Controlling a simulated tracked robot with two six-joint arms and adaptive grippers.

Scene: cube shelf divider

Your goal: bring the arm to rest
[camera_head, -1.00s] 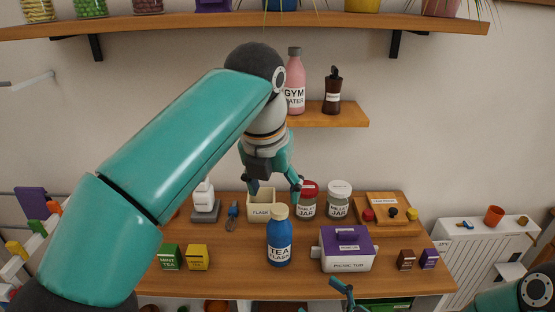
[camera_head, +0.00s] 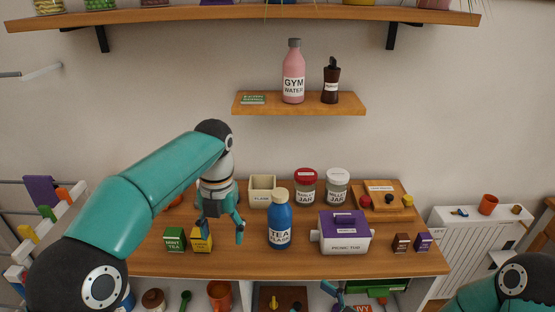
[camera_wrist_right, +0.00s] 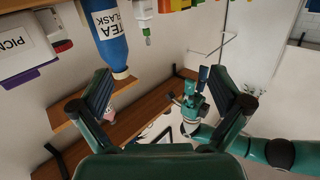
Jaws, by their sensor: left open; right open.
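The counter (camera_head: 290,262) also holds a green mint tea box (camera_head: 175,240), a cream flask holder (camera_head: 262,192), two jars and small boxes. A small wall shelf (camera_head: 310,106) carries a pink gym water bottle (camera_head: 293,75) and a dark bottle (camera_head: 331,84).

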